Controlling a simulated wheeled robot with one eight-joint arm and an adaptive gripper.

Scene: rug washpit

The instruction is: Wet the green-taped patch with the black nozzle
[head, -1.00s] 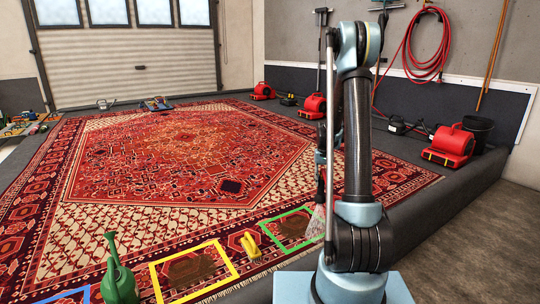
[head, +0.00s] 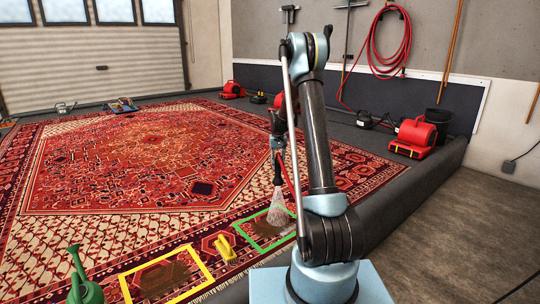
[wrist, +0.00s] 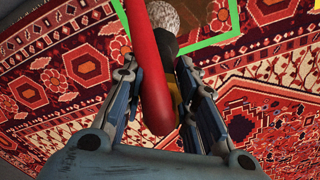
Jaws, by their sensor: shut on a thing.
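The green-taped patch (head: 241,236) is a taped outline on the red rug's near border, with a dark brown area inside it. My gripper (head: 277,145) is above it, shut on the black nozzle, which points down. A pale, spreading water spray (head: 277,208) falls from the nozzle onto the right part of the patch. In the wrist view, the black nozzle (wrist: 163,44) sits between my gripper's fingers (wrist: 158,72), and a red hose (wrist: 150,90) runs across them. The green tape (wrist: 218,39) shows beyond; the spray covers part of the patch.
A yellow brush-like object (head: 225,249) lies just left of the green outline. Red blowers (head: 413,138) stand along the wall. The rug's middle is clear.

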